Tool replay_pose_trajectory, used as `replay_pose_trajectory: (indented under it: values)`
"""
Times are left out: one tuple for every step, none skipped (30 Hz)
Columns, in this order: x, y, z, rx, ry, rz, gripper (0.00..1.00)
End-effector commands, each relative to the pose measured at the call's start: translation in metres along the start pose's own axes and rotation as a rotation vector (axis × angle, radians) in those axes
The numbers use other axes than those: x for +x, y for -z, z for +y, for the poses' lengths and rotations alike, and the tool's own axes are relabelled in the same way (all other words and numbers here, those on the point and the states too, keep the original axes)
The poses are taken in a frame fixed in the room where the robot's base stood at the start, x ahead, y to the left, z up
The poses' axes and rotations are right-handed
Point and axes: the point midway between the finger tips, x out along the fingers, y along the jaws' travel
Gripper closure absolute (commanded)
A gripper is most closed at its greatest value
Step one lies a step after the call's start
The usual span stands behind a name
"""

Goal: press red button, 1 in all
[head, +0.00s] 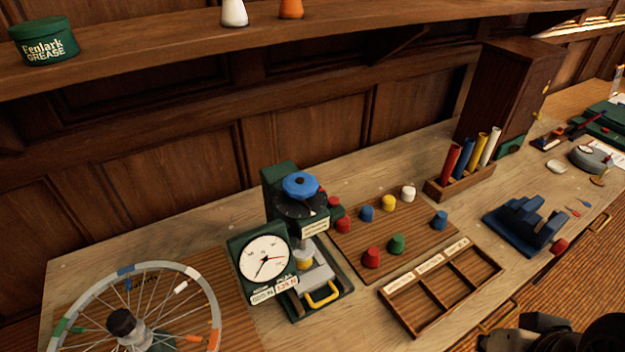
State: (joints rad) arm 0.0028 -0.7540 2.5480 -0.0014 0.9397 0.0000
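Several red round pieces show in the head view, and I cannot tell for certain which one is the button. A small red cap (334,201) shows at the right side of the green dial device (282,172), partly behind a red peg. Two red pegs, one at the back (344,225) and one at the front (371,258), stand on the brown slatted board (345,259). Another red knob (559,246) shows at the bench's front edge. Dark parts of my arm show at the bottom right. My gripper's fingers are not visible.
A spoked wheel (205,288) lies left of the device. A compartment tray (393,304), a blue stepped block (520,222) and a rack of coloured tubes (438,195) stand to the right. A shelf (150,50) overhangs the back. Bare bench lies at the left rear.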

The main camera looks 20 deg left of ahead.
Motion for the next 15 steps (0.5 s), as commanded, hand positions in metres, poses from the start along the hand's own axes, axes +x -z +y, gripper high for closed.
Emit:
replay_pose_trajectory:
  values:
    - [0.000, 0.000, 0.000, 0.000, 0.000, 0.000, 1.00]
    - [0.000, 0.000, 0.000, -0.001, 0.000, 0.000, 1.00]
    - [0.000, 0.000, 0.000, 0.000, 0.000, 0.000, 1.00]
    - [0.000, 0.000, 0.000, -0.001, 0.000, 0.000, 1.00]
    - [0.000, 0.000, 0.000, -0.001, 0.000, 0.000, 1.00]
    - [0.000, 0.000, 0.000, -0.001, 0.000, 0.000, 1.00]
    - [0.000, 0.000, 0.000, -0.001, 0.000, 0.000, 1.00]
    - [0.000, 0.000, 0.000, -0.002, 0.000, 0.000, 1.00]
    - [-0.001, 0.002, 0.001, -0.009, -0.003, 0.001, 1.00]
    - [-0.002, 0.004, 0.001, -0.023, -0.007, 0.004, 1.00]
    - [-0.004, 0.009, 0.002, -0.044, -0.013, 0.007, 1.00]
    - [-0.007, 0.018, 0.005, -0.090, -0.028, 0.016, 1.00]
    - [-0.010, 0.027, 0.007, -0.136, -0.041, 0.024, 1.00]
    - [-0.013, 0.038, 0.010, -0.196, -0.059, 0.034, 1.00]
    - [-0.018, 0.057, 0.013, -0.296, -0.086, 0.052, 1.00]
